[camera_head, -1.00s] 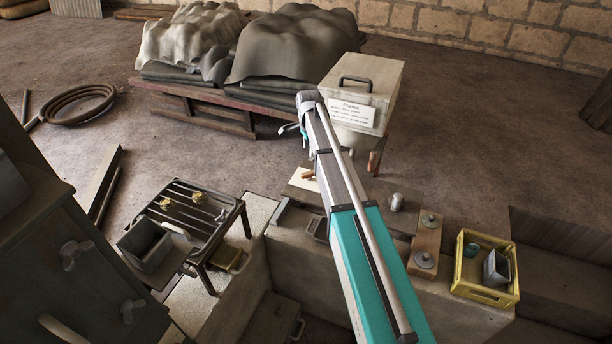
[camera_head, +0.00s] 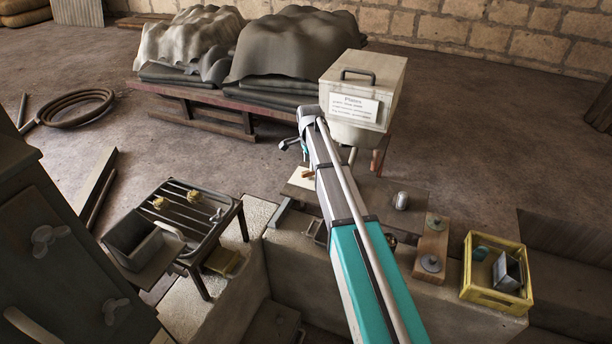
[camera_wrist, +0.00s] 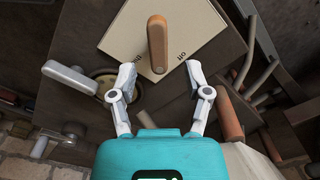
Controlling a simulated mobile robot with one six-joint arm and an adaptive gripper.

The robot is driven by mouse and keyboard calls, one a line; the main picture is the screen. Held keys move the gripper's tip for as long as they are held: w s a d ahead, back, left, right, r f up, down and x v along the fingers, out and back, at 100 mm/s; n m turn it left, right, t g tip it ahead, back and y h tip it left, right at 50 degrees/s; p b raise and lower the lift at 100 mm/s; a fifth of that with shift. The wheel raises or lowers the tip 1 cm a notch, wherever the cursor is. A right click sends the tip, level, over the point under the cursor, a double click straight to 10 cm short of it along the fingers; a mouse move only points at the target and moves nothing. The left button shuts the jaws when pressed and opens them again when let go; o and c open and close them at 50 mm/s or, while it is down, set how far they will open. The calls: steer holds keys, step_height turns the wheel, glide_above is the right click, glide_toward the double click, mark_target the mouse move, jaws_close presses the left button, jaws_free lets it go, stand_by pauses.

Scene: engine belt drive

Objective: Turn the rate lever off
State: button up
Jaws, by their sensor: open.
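The rate lever (camera_wrist: 157,45) shows in the wrist view as an orange-brown wooden handle on a square cream plate (camera_wrist: 120,35) with dark lettering on both sides of its lower end. In the head view the lever (camera_head: 307,174) is a small orange bar beside my arm, on the plate (camera_head: 297,180). My gripper (camera_wrist: 159,72) is open and empty, with one finger on each side of the lever's lower end. I see no contact. In the head view my gripper (camera_head: 291,144) is partly hidden by my arm.
A labelled hopper box (camera_head: 365,85) stands just behind my gripper. A grey handle (camera_wrist: 70,77) lies left of the plate, and a copper-coloured pipe (camera_wrist: 228,122) lies right. A yellow crate (camera_head: 497,300) is at right. A slatted metal table (camera_head: 185,215) stands at left.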

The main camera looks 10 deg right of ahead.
mark_target(309, 171)
steer(key=shift+f+b, duration=1.6)
steer(key=shift+f, duration=0.3)
